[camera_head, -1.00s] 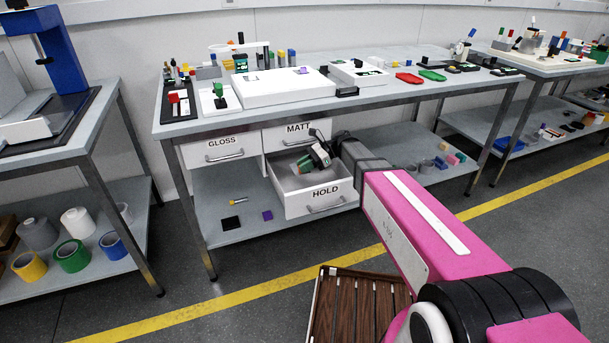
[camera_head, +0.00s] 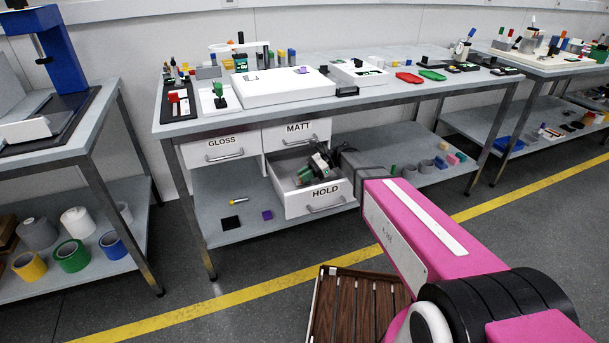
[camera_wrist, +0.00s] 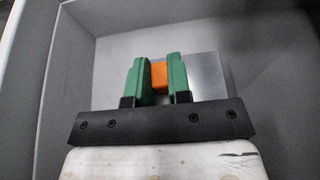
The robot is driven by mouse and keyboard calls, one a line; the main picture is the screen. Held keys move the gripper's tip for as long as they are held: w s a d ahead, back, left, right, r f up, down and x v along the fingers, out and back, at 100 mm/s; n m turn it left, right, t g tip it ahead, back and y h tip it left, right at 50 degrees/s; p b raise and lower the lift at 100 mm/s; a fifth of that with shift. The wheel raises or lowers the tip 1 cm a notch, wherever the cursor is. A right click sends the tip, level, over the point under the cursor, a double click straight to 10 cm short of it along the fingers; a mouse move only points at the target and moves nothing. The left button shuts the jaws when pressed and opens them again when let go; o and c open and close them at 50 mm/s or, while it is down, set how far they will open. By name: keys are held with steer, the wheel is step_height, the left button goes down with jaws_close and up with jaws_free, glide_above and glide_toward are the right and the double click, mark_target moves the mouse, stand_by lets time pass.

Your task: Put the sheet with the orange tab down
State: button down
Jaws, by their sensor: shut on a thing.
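My gripper (camera_wrist: 159,80) has green fingers and is shut on the orange tab (camera_wrist: 159,73) of a grey sheet (camera_wrist: 208,75) in the wrist view. The sheet extends beyond the fingers, inside a grey-walled drawer. In the head view my gripper (camera_head: 307,172) is down in the open HOLD drawer (camera_head: 318,202). The sheet and its tab cannot be made out there. Whether the sheet touches the drawer floor is not clear.
The GLOSS drawer (camera_head: 222,148) and the MATT drawer (camera_head: 298,132) are shut, above and beside the HOLD drawer. The shelf below holds a black square (camera_head: 230,223) and a purple square (camera_head: 267,215). The drawer's walls stand close around my gripper.

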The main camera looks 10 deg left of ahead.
steer(key=shift+f, duration=0.2)
steer(key=c, duration=1.1)
jaws_free()
steer(key=shift+o, duration=0.2)
steer(key=shift+r, duration=0.35)
steer(key=v, duration=1.2)
steer(key=shift+r, duration=0.35)
